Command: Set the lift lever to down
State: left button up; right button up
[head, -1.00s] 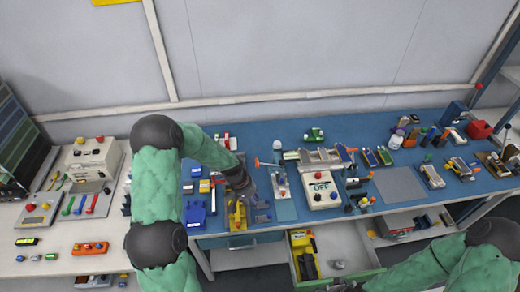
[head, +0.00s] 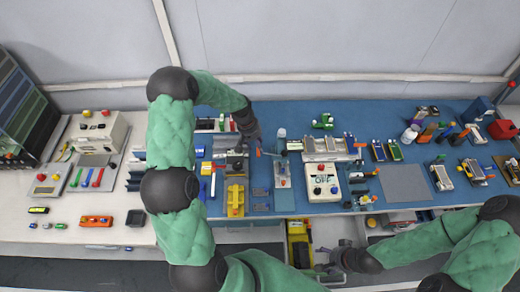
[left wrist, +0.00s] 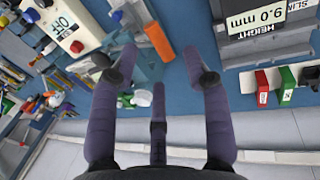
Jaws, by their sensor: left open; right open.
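An orange lever (head: 267,153) stands on a grey fixture (head: 283,174) near the middle of the blue bench; it looks like the lift lever. The left wrist view shows its orange handle (left wrist: 159,39) large, just ahead of my fingers. I cannot tell whether it is set up or down. My left gripper (head: 256,139) is open and empty, above and beside the handle, which lies between its fingertips' directions in the left wrist view (left wrist: 162,78). My right gripper (head: 334,260) is open and empty by the open drawer at the bench front.
A grey block with a height readout of 9.0 mm (left wrist: 268,22) stands beside the lever. A white control box reading OFF (head: 322,182) is on the other side. A yellow device (head: 235,197) sits nearer. Green and red small blocks (left wrist: 287,84) lie close to my left fingers.

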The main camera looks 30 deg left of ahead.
pick_arm(q)
jog(key=x, duration=0.4)
jog(key=shift+f, duration=0.25)
jog(key=shift+w+d+f, duration=0.1)
jog(key=shift+f, duration=0.3)
jog(key=shift+c, duration=0.3)
